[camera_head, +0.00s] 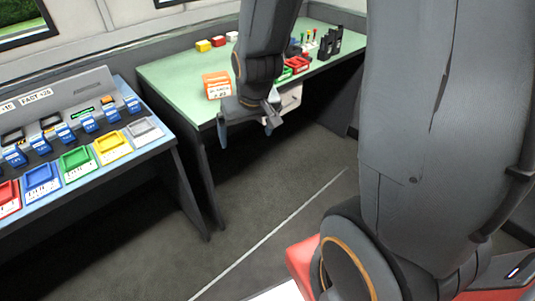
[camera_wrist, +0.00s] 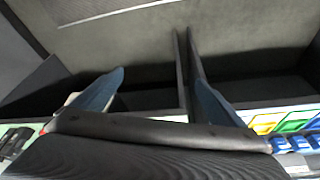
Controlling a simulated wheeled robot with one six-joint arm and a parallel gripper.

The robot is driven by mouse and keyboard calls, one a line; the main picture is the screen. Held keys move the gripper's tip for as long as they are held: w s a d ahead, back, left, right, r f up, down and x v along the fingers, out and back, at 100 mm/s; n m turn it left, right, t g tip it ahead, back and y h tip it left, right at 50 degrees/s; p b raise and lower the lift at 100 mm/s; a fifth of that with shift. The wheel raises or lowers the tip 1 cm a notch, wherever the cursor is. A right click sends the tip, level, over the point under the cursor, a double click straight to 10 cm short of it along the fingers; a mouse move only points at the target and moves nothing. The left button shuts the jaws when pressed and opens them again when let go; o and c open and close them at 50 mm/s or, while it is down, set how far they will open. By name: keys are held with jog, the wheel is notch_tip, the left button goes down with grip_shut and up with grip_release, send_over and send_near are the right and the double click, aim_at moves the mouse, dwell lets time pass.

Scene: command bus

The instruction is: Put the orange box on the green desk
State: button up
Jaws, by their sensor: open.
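The orange box (camera_head: 217,85) with a white label stands on the green desk (camera_head: 170,75), near its front edge. My gripper (camera_head: 246,138) hangs in front of the desk edge, just below and to the right of the box. Its fingers are apart with nothing between them; they also show spread in the wrist view (camera_wrist: 160,95), over the floor and the dark desk panels. The gripper and the box look apart in the head view. The orange box does not show clearly in the wrist view.
A blue-topped desk (camera_head: 165,140) with coloured trays and blue boxes stands at left. The green desk also holds small red and yellow boxes (camera_head: 203,46), red trays (camera_head: 297,64) and black holders (camera_head: 330,42). A white box (camera_head: 290,97) is at its front edge. Floor (camera_head: 260,190) is clear.

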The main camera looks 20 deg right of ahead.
jog(key=s+r+g, duration=0.2)
jog(key=s+g, duration=0.1)
jog(key=s, duration=0.9)
jog(key=shift+s+d+r+g, duration=0.15)
jog(key=shift+d+r+g, duration=0.1)
jog(key=shift+r+g, duration=0.15)
jog(key=shift+c, duration=0.5)
